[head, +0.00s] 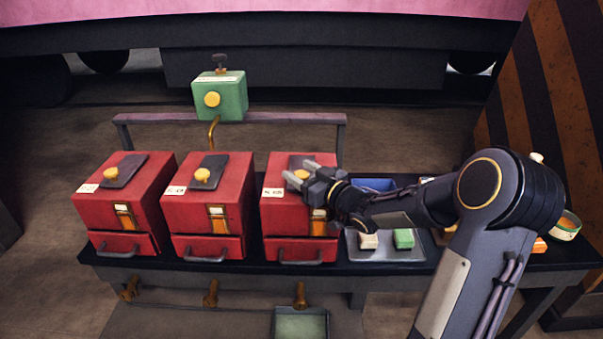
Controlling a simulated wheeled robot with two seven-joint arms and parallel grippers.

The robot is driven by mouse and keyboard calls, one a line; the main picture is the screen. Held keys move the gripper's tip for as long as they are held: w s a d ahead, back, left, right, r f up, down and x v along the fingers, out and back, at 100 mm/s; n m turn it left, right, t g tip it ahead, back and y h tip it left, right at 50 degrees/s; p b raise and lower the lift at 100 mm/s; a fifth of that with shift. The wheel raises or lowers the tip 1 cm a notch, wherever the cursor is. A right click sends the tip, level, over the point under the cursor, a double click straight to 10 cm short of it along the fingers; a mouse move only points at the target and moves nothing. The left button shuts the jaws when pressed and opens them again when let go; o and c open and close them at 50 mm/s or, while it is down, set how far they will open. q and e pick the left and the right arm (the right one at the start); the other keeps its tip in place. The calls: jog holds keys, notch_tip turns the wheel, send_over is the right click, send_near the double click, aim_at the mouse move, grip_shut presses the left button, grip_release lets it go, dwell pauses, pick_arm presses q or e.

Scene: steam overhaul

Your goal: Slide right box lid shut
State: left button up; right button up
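The right red box (275,213) stands on the dark bench, third in a row of similar boxes. Its dark lid (296,160) lies on top, with a yellow knob (302,174) partly hidden by my gripper. My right gripper (299,171) is over the top of this box, its two fingers apart and pointing left. The knob shows between the fingers; whether they touch it I cannot tell. My gripper and wrist hide the right part of the box top. My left gripper is out of view.
The left red box (100,209) and middle red box (188,211) stand to the left, with similar dark lids. A green box (230,97) rises behind the bench. A tray (385,255) with small blocks and a blue container (373,184) are beside my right arm.

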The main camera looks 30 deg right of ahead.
jog(key=v, duration=0.7)
jog(key=shift+s+d, duration=0.1)
jog(key=shift+s, duration=0.3)
jog(key=shift+r+h, duration=0.3)
jog(key=shift+h, duration=0.2)
jog(key=s+a+f+m+g, duration=0.25)
jog(key=s+a+g, duration=0.45)
jog(key=s, duration=0.5)
jog(key=s+a+f+m+g, duration=0.2)
jog(key=s+a+f+g, duration=0.15)
jog(key=s+a, duration=0.7)
jog(key=s+d+r+g+p, duration=0.1)
jog(key=s+r+p, duration=0.2)
jog(key=r+p, duration=1.1)
jog(key=shift+s+d+y, duration=0.15)
jog(key=shift+s+y, duration=0.05)
jog(key=shift+y, duration=0.2)
